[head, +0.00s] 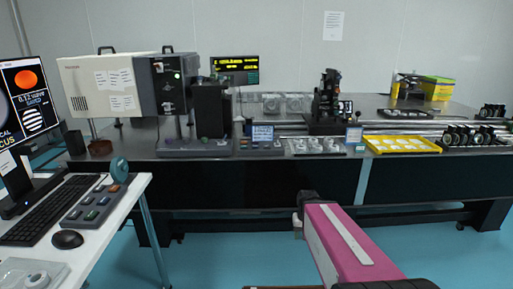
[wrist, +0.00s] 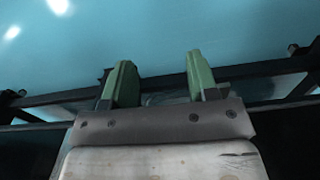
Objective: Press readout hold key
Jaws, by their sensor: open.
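A small readout box with a lit blue screen (head: 262,133) stands at the front of the optical table, with a row of keys along its base. A separate grey key box (head: 95,203) with coloured keys lies on the white desk at left. The labels are too small to read, so I cannot tell which key is the hold key. In the wrist view my gripper (wrist: 160,82) is open, its two green fingers apart with nothing between them. It points at the blue floor and dark table framing, away from both boxes. My pink arm shows at lower centre in the head view.
The optical table (head: 260,185) spans the room, crowded with instruments. A yellow tray (head: 402,144) and a clear tray of small parts (head: 316,146) sit near its front edge. The desk holds a keyboard (head: 52,208) and mouse (head: 67,239). Blue floor (head: 225,255) is open between.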

